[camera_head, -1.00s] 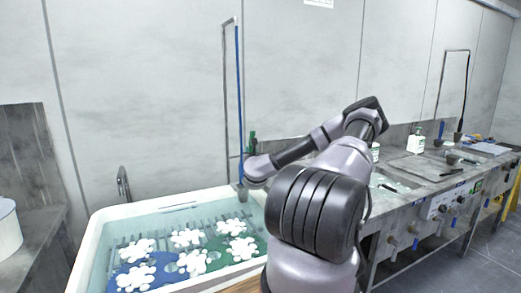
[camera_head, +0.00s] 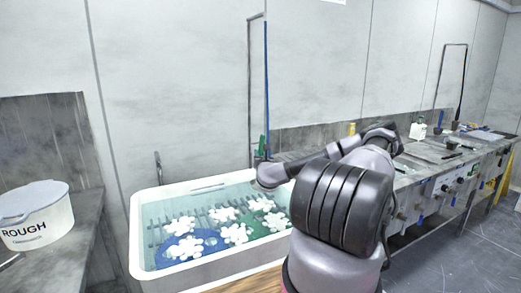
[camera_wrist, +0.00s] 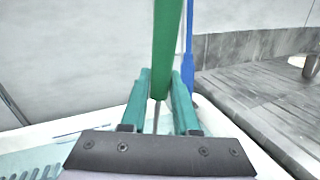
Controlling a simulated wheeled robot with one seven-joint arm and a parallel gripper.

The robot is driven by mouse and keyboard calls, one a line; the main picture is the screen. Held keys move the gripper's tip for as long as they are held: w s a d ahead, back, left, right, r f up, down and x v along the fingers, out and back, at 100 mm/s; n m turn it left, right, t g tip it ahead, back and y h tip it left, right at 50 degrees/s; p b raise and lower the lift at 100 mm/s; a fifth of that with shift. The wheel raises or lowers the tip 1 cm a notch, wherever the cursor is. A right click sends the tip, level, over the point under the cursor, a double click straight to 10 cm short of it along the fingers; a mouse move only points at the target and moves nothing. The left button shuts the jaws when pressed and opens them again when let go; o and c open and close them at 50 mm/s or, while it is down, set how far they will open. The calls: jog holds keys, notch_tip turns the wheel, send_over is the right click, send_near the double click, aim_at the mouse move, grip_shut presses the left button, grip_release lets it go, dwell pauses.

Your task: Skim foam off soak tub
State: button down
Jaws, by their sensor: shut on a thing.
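The white soak tub (camera_head: 139,236) stands left of my arm, filled with pale water. Several white foam clumps (camera_head: 235,233) float on it, over blue and green patches and a dark slatted rack. In the wrist view my gripper (camera_wrist: 160,88) has its teal fingers shut on a green handle (camera_wrist: 168,45), which rises upright. The tool's lower end is hidden. In the head view the green handle (camera_head: 262,143) shows just above my wrist, by the tub's back right corner, and my fingers are hidden.
A white lidded bucket marked ROUGH (camera_head: 38,222) stands on the grey bench at left. A faucet (camera_head: 158,166) and an upright blue hose (camera_head: 266,85) stand behind the tub. A cluttered grey counter (camera_head: 430,165) runs along the right. Open floor (camera_head: 480,260) lies at front right.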

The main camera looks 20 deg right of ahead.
notch_tip(320, 180, down, 11)
jog(key=shift+f, duration=0.2)
dwell(0.5)
dwell(0.3)
jog(key=s, duration=1.4)
jog(key=shift+d, duration=0.25)
jog(key=a, duration=1.8)
jog(key=shift+s, duration=0.3)
jog(key=shift+w, duration=0.1)
